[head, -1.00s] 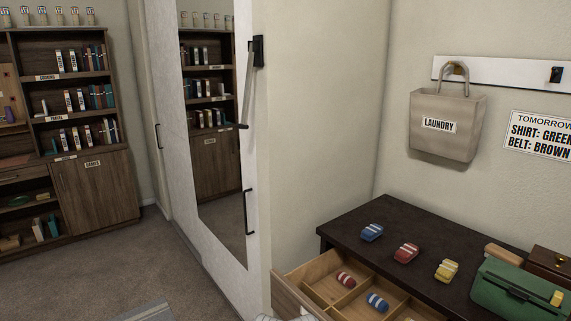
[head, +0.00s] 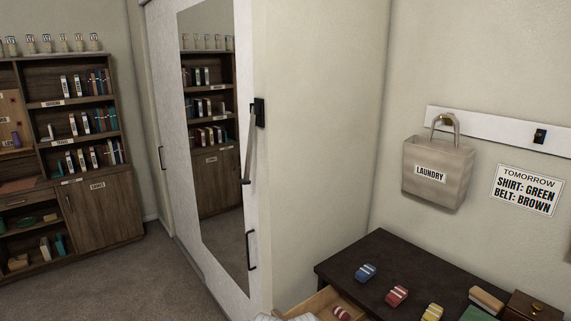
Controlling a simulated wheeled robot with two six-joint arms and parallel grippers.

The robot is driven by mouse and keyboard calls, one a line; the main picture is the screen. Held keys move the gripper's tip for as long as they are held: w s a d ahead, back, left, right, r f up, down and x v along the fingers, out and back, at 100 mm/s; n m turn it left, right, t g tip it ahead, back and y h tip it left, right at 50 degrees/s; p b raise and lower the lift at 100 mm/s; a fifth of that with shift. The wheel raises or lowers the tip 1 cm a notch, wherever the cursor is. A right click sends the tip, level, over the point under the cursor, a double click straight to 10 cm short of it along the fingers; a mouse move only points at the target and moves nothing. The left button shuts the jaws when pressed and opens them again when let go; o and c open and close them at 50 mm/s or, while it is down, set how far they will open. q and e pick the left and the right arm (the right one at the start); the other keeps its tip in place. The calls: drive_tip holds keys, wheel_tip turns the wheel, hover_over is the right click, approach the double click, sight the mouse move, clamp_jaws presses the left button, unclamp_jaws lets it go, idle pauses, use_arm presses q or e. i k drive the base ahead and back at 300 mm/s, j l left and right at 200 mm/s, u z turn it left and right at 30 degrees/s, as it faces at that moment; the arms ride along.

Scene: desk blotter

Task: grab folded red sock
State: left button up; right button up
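A folded red sock with pale stripes (head: 397,296) lies on the dark dresser top (head: 370,250), between a folded blue sock (head: 366,272) and a folded yellow sock (head: 432,312). A second folded red sock (head: 341,313) lies in the open wooden drawer (head: 322,299), partly cut off by the bottom edge of the head view. Neither of my grippers shows in the view.
A green bag (head: 480,314), a tan block-like object (head: 487,299) and a brown box (head: 532,308) crowd the dresser's right side. A laundry bag (head: 438,172) hangs above. A mirrored closet door (head: 215,140) stands left of the dresser.

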sight(399, 294)
drive_tip(key=i+l+z, duration=0.25)
drive_tip(key=i+j+z, duration=0.2)
drive_tip(key=z, duration=0.15)
drive_tip(key=i+j+z, duration=0.25)
drive_tip(key=z, duration=0.15)
drive_tip(key=i+j+z, duration=0.15)
drive_tip(key=j+z, duration=0.2)
